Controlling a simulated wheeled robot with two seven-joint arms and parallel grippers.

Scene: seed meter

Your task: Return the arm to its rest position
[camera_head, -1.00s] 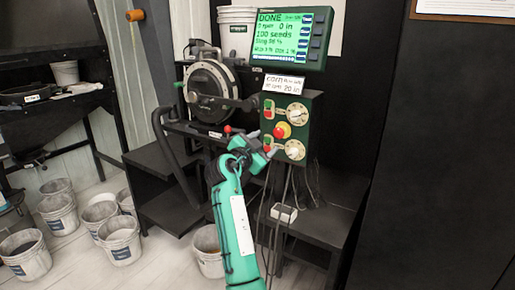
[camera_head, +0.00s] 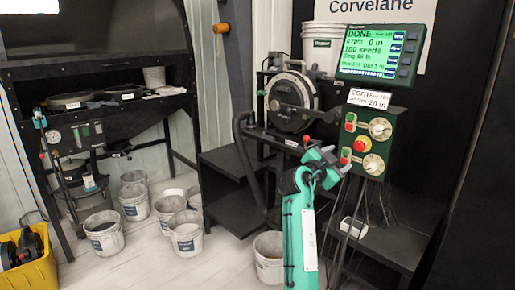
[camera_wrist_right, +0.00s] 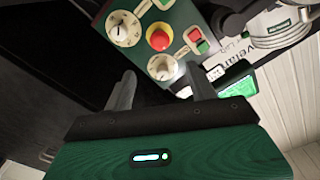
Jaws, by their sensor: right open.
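My right arm (camera_head: 300,235) is teal and reaches up from the bottom of the head view. My right gripper (camera_head: 328,160) is in front of the seed meter stand, left of the green control box (camera_head: 370,145). In the right wrist view the two fingers of the right gripper (camera_wrist_right: 160,92) are apart with nothing between them. The control box also shows beyond them, with its red button (camera_wrist_right: 159,39) and dials. The screen (camera_head: 377,52) above it reads DONE and 100 seeds. My left gripper is not in view.
A round seed meter (camera_head: 291,101) is mounted left of the control box. A black shelf stand (camera_head: 237,212) is below it. Several white buckets (camera_head: 186,236) stand on the floor to the left. A yellow crate (camera_head: 35,270) is at the lower left. A dark panel fills the right.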

